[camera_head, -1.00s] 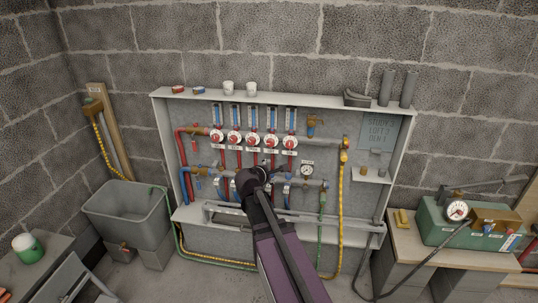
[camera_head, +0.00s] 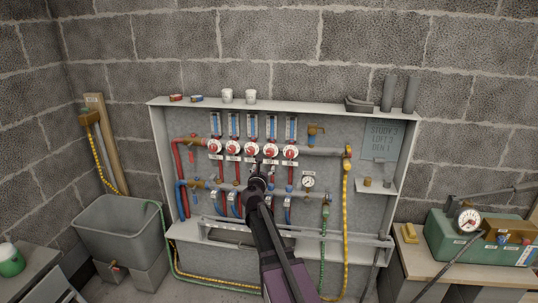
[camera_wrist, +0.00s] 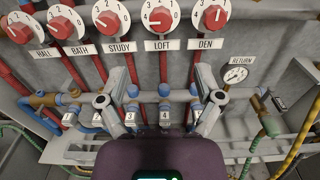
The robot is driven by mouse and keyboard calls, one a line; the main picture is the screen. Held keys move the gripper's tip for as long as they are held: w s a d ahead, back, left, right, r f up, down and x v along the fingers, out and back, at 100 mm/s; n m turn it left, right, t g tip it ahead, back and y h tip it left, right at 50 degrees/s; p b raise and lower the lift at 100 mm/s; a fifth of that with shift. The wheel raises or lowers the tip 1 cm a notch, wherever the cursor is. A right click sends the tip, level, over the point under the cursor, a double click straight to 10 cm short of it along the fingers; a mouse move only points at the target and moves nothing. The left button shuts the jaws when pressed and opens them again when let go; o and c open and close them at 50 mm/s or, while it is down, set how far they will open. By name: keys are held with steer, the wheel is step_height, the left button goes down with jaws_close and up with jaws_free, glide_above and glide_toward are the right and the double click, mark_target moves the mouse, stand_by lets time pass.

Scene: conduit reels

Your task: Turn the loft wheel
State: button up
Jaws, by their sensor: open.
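The loft wheel (camera_wrist: 160,17) is a red knob on a white numbered dial, above the LOFT label (camera_wrist: 163,45) in the wrist view. It is fourth from the left in its row; in the head view it also shows as a small red and white dial (camera_head: 270,150). My gripper (camera_wrist: 160,82) is open and empty, its two fingers spread below the label, apart from the wheel. In the head view my gripper (camera_head: 257,168) is in front of the panel, just below and left of the loft wheel.
The den wheel (camera_wrist: 213,18) is to the right and the study wheel (camera_wrist: 112,17) to the left. Lower pipes with blue fittings (camera_wrist: 165,90) lie behind my fingers. A gauge (camera_head: 308,182) is at right. A plate (camera_head: 381,137) reads STUDY 3, LOFT 2, DEN 1.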

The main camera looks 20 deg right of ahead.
mark_target(269, 152)
steer(key=shift+w, duration=0.1)
steer(key=x, duration=1.3)
steer(key=shift+w+d, duration=0.25)
steer(key=shift+c, duration=0.3)
steer(key=c, duration=1.1)
